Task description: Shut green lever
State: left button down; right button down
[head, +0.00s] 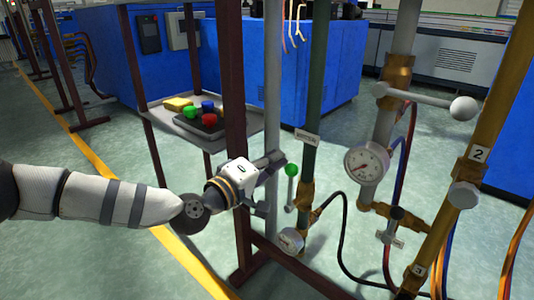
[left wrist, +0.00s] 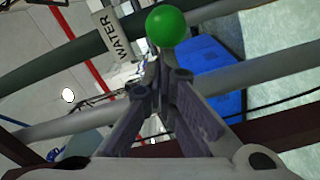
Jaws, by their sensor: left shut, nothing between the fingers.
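The green lever's ball knob (head: 291,170) tops a short grey handle that stands upright beside the dark green pipe (head: 314,95). The handle's foot is by a brass fitting on that pipe. My left gripper (head: 278,160) is shut and empty, just to the left of the green knob. In the left wrist view the green knob (left wrist: 166,26) shows just beyond the tips of my left gripper (left wrist: 160,78). I cannot tell whether the tips touch it. A "WATER" label (left wrist: 112,36) is on the pipe beside it. My right gripper is not in view.
A grey pipe (head: 272,80) and a dark red frame post (head: 232,80) stand close to my left gripper. To the right are a pressure gauge (head: 367,163), a white-knobbed lever (head: 463,108) and hoses. A small shelf (head: 160,112) holds a box with coloured buttons.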

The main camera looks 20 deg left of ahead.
pick_arm(q)
jog(key=shift+d, duration=0.1)
dwell(0.3)
jog(key=shift+s+d+r+m+p, duration=0.2)
jog(key=shift+d+m+p, duration=0.1)
jog(key=shift+m+p, duration=0.1)
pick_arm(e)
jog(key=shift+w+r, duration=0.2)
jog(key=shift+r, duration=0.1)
